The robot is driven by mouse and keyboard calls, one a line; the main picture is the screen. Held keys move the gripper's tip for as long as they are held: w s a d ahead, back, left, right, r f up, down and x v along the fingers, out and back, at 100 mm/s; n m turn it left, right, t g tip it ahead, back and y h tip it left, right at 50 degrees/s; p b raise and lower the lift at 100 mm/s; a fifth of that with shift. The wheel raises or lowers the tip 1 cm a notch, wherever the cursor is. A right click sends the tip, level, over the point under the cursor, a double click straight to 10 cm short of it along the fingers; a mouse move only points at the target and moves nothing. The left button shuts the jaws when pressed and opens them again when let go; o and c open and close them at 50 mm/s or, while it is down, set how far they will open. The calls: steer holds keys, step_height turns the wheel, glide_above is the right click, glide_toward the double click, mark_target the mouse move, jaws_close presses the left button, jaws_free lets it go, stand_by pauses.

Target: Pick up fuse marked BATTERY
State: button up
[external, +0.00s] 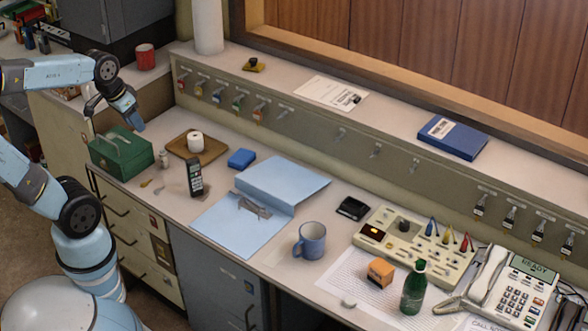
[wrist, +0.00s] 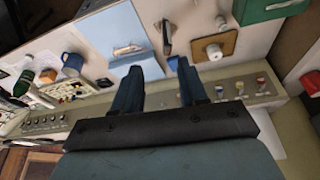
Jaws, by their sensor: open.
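My gripper (external: 137,124) is open and empty, high over the left end of the desk beside the green box. In the wrist view its two blue fingers (wrist: 158,70) are apart with nothing between them. I cannot read the word BATTERY anywhere, so I cannot tell which thing is that fuse. Small coloured pieces (external: 236,104) hang on the desk's back panel; they also show in the wrist view (wrist: 239,88). A small yellowish piece (external: 146,183) and a small pale cylinder (external: 164,158) are on the desk near the green box.
A green box (external: 120,152), a wooden tray (external: 216,151) with a white roll, a black handset (external: 195,176) and a blue block (external: 242,158) occupy the left desk. A blue folder (external: 285,177), mug (external: 311,242), console (external: 447,262) and green bottle (external: 413,290) are further right.

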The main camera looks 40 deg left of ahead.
mark_target(164, 157)
step_height(164, 157, down, 25)
steer(key=w+d+m+g+y, duration=0.1)
steer(key=w+m+g, duration=0.1)
steer(key=m+g, duration=0.6)
steer(key=s+a+f+m+g+y, duration=0.45)
steer(key=s+a+f+y, duration=0.3)
steer(key=a+f, duration=0.3)
steer(key=w+a+r+m+t+y, duration=0.3)
steer(key=w+a+m+t+y, duration=0.3)
steer(key=w+y, duration=0.25)
steer(key=w+d+t, duration=0.1)
steer(key=w+t, duration=0.1)
steer(key=w+d+m+t, duration=0.1)
steer(key=w+t, duration=0.2)
steer(key=w+d+r+m+t, duration=0.1)
steer(key=w+t, duration=0.1)
steer(key=shift+w+t+y, duration=0.15)
steer(key=shift+t+y, duration=0.1)
steer(key=shift+y, duration=0.15)
steer(key=w+d+m+t, duration=0.1)
steer(key=w+d+f+m+t+h, duration=0.1)
steer(key=d+t, duration=0.1)
steer(key=w+d+m+t+h, duration=0.1)
steer(key=d+t, duration=0.1)
steer(key=shift+w+d+f, duration=0.25)
steer(key=shift+w, duration=0.15)
steer(key=shift+x, duration=3.75)
steer(key=shift+w+x, duration=0.25)
steer(key=shift+x, duration=2.85)
